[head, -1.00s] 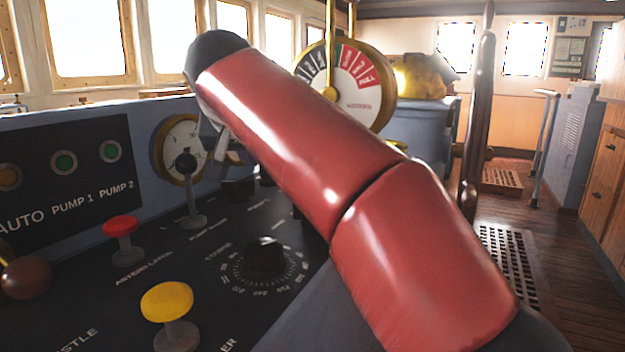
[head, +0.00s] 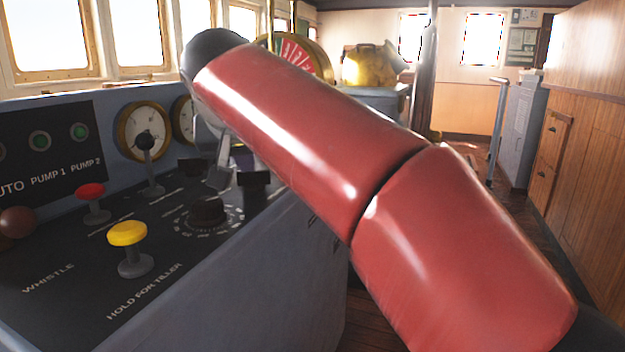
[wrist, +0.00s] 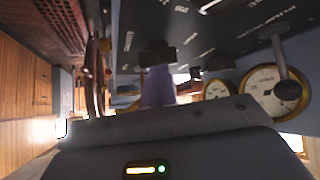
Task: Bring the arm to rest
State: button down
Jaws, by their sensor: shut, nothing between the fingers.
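My arm (head: 310,130), red with a dark elbow cap, crosses the head view from the lower right to the upper left. It is bent, with its far end beside the control console. My gripper (head: 219,178) hangs down under the far end, small and partly hidden by the red arm link. It is shut, with nothing seen in it. It appears in front of the console's controls; whether it touches any of them cannot be told. In the wrist view the dark hand housing fills the bottom, with a lit yellow bar and green light.
The console (head: 270,260) fills the left, with a yellow button (head: 127,233), a red button (head: 90,190), a black dial (head: 208,210) and a gauge (head: 143,130). Wooden cabinets (head: 580,150) line the right. A railing (head: 498,125) stands farther back. Some floor shows between.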

jog(key=s+d+f+m+g+h, duration=0.1)
jog(key=s+d+f, duration=0.75)
jog(key=d, duration=0.35)
jog(key=s+d+f+g, duration=0.2)
jog(key=s+d+f, duration=0.5)
jog(key=d+f, duration=0.35)
jog(key=s+d+f+m, duration=0.1)
jog(key=s+d+f, duration=0.2)
jog(key=s+f, duration=0.4)
jog(key=shift+s+d+f, duration=0.3)
jog(key=shift+d+f, duration=0.05)
jog(key=shift+f, duration=0.45)
